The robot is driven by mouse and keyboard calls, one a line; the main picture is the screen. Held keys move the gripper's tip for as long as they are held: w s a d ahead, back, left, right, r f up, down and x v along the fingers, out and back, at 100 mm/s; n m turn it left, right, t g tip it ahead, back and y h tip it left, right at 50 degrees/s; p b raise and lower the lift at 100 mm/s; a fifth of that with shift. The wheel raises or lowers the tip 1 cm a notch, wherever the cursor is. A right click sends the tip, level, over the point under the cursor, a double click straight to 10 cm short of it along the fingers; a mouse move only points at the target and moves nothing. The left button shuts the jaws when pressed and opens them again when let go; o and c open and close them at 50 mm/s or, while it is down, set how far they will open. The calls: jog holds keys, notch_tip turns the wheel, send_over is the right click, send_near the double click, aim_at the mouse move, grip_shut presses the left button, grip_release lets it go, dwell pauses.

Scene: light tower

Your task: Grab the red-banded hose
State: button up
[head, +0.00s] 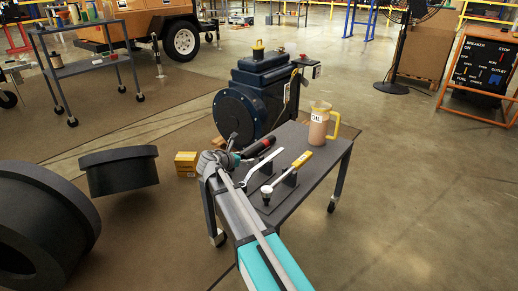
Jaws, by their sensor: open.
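A dark, slender item with a red section (259,147) lies toward the far left side of the small grey cart (312,183). It may be the red-banded hose, but it is too small to be sure. My gripper (229,156) is at the cart's left end, close to the near end of this item. The gripper is open. Whether its fingers touch the item or are around it cannot be told. My arm covers the cart's left edge.
A silver tool (261,166) and a yellow-handled tool (292,172) lie on the cart, near an oil jug (319,126). A dark blue machine (262,92) stands behind. Large black rings (118,170) are at left.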

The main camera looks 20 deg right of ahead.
grip_shut()
dwell(0.4)
jog(key=shift+r, duration=0.1)
jog(key=shift+r+p, duration=1)
jog(key=shift+p, duration=0.1)
jog(key=w+d+r+p, duration=0.1)
jog(key=r+p, duration=0.1)
jog(key=w+d+r+p, duration=0.1)
jog(key=r+p, duration=0.2)
jog(key=w+d+r+p, duration=0.1)
jog(key=w+r+p, duration=0.1)
jog(key=shift+w+d+r+p, duration=0.1)
jog(key=shift+d+r+p, duration=0.1)
jog(key=shift+r+p, duration=0.15)
jog(key=w+d+r+p, duration=0.3)
jog(key=w+d, duration=0.2)
jog(key=w, duration=0.1)
jog(key=shift+w+d, duration=0.25)
jog(key=shift+d, duration=0.1)
